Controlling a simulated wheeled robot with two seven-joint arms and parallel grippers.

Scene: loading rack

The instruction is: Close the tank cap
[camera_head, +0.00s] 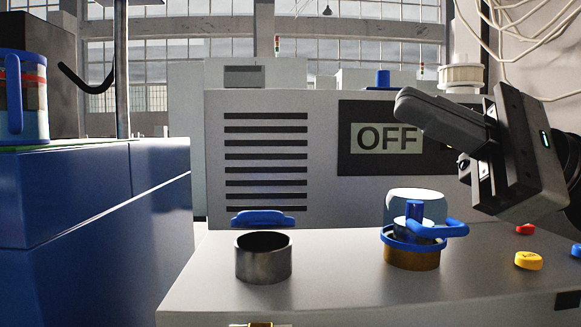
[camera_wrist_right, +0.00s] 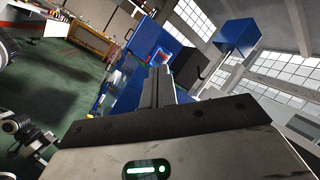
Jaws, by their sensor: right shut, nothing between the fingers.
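A dark metal tank neck (camera_head: 263,262) stands open at the top on the grey machine surface. A blue cap-like part (camera_head: 262,218) shows just behind it; I cannot tell how they are joined. To the right, a brass neck (camera_head: 411,258) carries a blue ring and handle (camera_head: 440,229), with a pale rounded lid (camera_head: 414,201) raised behind. I cannot tell which is the tank cap. My right gripper (camera_head: 407,103) is shut and empty, above and apart from the brass neck, in front of the OFF panel. Its shut fingers show in the wrist view (camera_wrist_right: 158,86). My left gripper is out of view.
The dark OFF panel (camera_head: 352,158) is on the cabinet (camera_head: 265,105) behind. Red (camera_head: 525,229) and yellow (camera_head: 528,261) buttons sit at the right of the surface. A blue cabinet (camera_head: 90,215) stands at the left, with a gap between. The surface between the necks is clear.

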